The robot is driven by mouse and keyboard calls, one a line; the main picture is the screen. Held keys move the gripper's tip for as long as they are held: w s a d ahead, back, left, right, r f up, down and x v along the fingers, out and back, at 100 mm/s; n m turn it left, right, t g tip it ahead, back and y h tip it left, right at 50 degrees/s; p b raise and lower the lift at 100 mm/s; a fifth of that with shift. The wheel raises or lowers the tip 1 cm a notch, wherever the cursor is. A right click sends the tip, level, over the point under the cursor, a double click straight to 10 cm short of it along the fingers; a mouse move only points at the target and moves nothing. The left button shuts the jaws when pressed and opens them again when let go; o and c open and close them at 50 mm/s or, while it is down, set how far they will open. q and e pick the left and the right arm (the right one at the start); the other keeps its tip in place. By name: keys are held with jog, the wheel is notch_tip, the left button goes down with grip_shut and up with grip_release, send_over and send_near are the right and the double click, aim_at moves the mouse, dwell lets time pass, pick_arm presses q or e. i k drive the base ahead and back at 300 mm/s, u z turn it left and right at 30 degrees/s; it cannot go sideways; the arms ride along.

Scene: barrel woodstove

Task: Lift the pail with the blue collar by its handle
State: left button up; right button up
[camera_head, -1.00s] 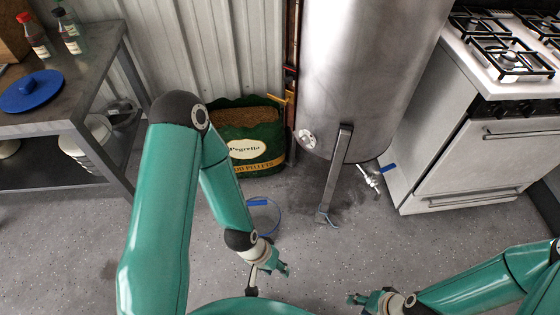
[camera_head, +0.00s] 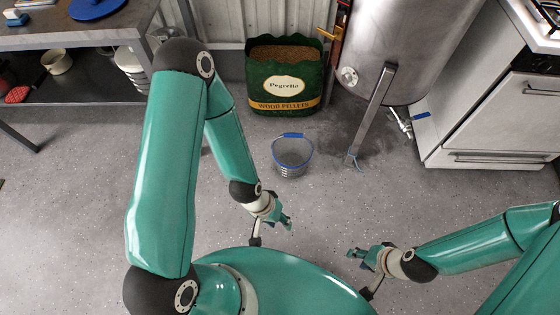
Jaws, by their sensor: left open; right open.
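A small grey pail (camera_head: 291,158) with a blue collar around its rim stands upright on the floor, in front of the pellet bag. Its handle is hard to make out at this size. My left gripper (camera_head: 287,222) is open and empty, nearer to me than the pail and apart from it. My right gripper (camera_head: 352,252) is open and empty, lower and to the right of the pail, well clear of it.
A green wood pellets bag (camera_head: 284,78) stands behind the pail. A steel tank (camera_head: 405,45) with a leg (camera_head: 375,108) and a valve is to the right. A stove (camera_head: 500,120) is far right, a metal table (camera_head: 60,38) with a lower shelf at left. Floor around the pail is clear.

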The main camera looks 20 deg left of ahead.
aim_at(292, 156)
jog(key=u, duration=0.3)
jog(key=i, duration=0.85)
